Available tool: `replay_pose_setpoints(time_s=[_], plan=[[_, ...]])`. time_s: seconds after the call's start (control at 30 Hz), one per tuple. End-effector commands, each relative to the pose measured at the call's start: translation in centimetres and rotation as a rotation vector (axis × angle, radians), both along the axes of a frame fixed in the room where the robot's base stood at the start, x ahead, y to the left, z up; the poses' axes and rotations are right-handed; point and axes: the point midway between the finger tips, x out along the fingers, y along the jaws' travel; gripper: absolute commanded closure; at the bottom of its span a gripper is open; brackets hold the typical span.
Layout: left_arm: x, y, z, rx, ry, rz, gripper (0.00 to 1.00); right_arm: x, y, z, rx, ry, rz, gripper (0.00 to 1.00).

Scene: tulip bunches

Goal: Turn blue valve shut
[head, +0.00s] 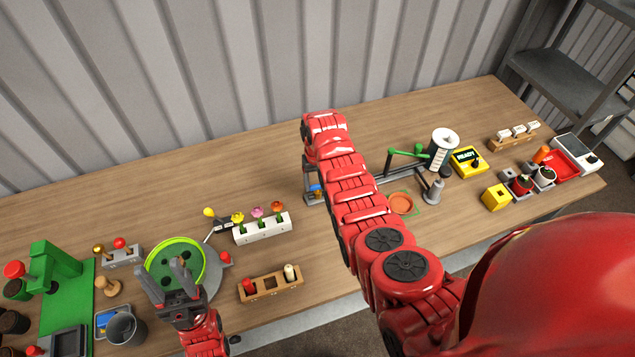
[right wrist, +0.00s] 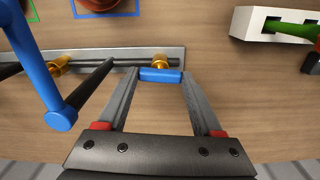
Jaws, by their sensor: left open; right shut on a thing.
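The blue valve handle (right wrist: 160,75) sits on a brass fitting (right wrist: 161,62) on a grey metal strip in the right wrist view. My right gripper (right wrist: 158,77) is shut on this blue handle, with one finger on each side of it. In the head view only a small blue bit of the valve (head: 316,189) shows beside my right arm, and that arm hides most of the area. My left gripper (head: 166,270) is open and empty above the round green tray (head: 150,262).
A second brass fitting (right wrist: 58,66) and a larger blue lever (right wrist: 36,70) stand left of my right gripper. A white block with flowers (head: 262,229) and a wooden rack (head: 270,289) lie between my arms. The table's back strip is clear.

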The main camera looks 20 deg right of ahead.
Motion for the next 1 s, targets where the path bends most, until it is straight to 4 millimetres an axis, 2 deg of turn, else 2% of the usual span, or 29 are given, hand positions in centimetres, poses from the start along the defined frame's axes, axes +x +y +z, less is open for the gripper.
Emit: replay_pose_setpoints(time_s=[0.27, 1.0], plan=[[0.0, 0.0, -1.7, 0.0, 0.0, 0.0, 0.5, 0.1, -0.1, -0.3, -0.002, -0.004, -0.191, 0.88], [0.0, 0.0, -6.8, 0.0, 0.0, 0.0, 0.5, 0.1, 0.0, -0.3, 0.0, -0.003, -0.892, 0.88]])
